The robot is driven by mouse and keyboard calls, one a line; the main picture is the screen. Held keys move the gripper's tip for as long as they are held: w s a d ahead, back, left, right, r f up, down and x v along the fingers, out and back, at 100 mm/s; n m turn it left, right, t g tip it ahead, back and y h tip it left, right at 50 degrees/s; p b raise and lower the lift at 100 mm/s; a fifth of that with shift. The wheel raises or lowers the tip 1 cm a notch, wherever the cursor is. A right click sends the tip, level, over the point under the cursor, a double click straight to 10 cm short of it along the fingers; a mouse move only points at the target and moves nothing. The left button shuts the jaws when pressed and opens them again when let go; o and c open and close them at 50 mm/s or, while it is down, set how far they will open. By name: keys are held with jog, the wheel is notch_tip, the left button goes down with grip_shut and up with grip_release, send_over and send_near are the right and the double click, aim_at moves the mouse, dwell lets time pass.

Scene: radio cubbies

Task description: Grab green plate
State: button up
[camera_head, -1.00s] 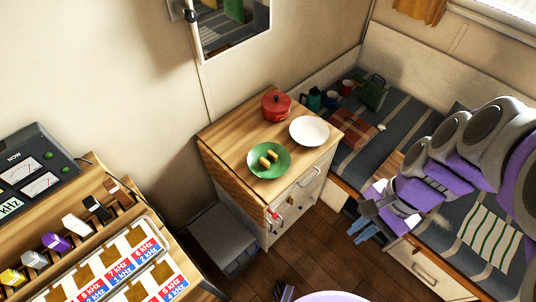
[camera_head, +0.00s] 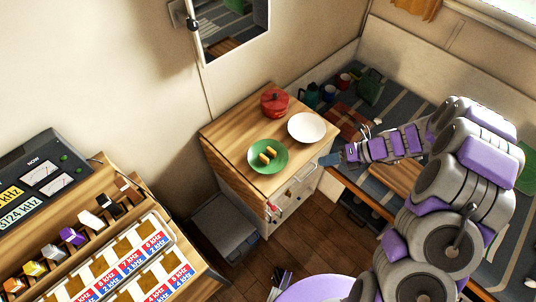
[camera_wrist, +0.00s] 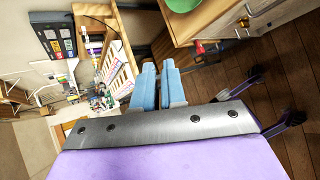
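The green plate (camera_head: 256,163) lies on top of the wooden cabinet, near its front left side, with two small yellow-brown pieces (camera_head: 268,154) on it. Its edge also shows at the top of the wrist view (camera_wrist: 182,4).
A red pot (camera_head: 274,104) stands behind the plates on the cabinet (camera_head: 228,132). A bench with a striped cover (camera_head: 398,110) is at right, with mugs and a green box. A radio desk (camera_head: 95,225) is at left. A grey box (camera_head: 225,228) stands beside the cabinet.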

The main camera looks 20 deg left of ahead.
jog(key=w+f+m+t+y+p, duration=0.15)
jog(key=w+f+m, duration=0.25)
jog(key=f+m, duration=0.55)
jog(key=b, duration=0.1)
send_near(283, 167)
jog(key=x, duration=0.3)
jog(key=shift+n, duration=0.35)
jog(key=shift+b+x, duration=0.8)
jog(key=shift+x, duration=2.2)
jog(key=shift+c, duration=0.2)
grip_shut()
jog(key=shift+r, duration=0.1)
